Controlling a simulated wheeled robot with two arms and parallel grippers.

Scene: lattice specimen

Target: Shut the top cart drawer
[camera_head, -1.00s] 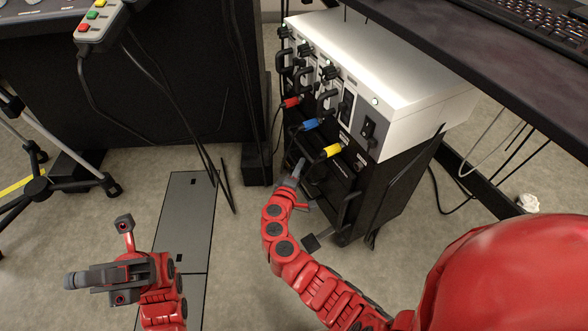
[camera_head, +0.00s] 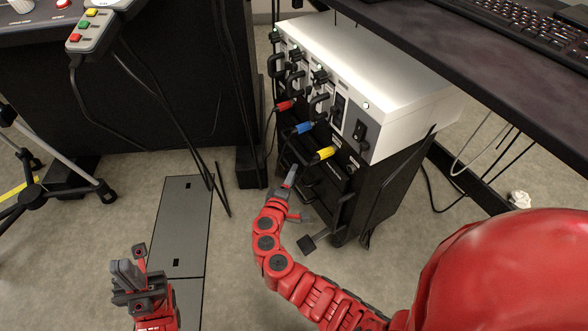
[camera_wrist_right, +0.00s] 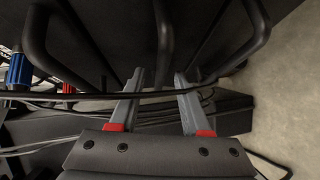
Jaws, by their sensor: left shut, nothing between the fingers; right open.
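The black cart (camera_head: 378,190) stands under the white instrument box at centre right. Its drawer fronts face left and are partly hidden by cables and my right arm; I cannot tell how far the top drawer stands out. My right gripper (camera_head: 291,176) is beside the upper drawer fronts, below the yellow plug. In the right wrist view its two fingers (camera_wrist_right: 158,78) are apart with no object held. A dark handle bar (camera_wrist_right: 165,40) passes close to the fingertips, and I cannot tell whether they touch. My left gripper (camera_head: 128,270) is shut and empty at lower left, away from the cart.
The white box (camera_head: 400,85) carries red, blue and yellow plugs (camera_head: 325,153) with dark cables hanging before the drawers. A dark desk (camera_head: 450,65) overhangs at right. A tripod (camera_head: 60,190) stands at left. A grey floor plate (camera_head: 183,225) lies on open floor.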

